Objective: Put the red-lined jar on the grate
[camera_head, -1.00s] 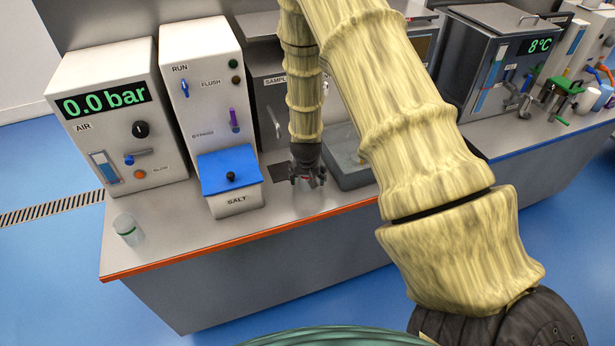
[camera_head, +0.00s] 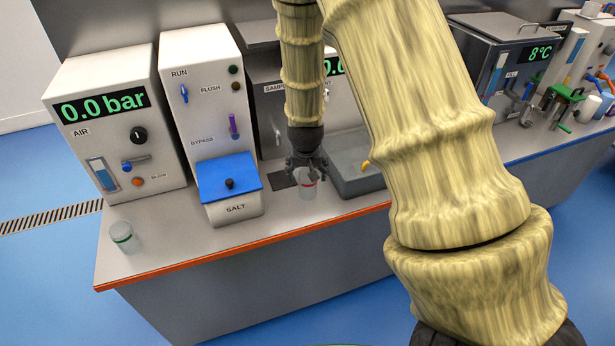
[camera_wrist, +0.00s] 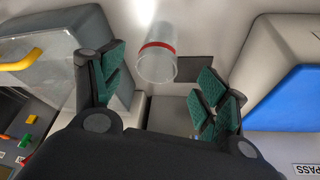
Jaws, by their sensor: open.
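The red-lined jar (camera_head: 308,189) is clear with a red band and stands upright on the counter, beside a dark flat square that looks like the grate (camera_head: 282,181). In the wrist view the jar (camera_wrist: 156,66) shows between and beyond my spread fingers, overlapping the edge of the dark square (camera_wrist: 196,68) in the picture. My gripper (camera_head: 307,172) is open, just above the jar in the head view, and partly covers its top. Whether the fingers touch the jar cannot be told from the head view; in the wrist view they are apart from it.
A green-lined jar (camera_head: 123,238) stands at the counter's left end. The SALT box (camera_head: 231,205) with a blue lid is left of the dark square. The front strip of counter is clear.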

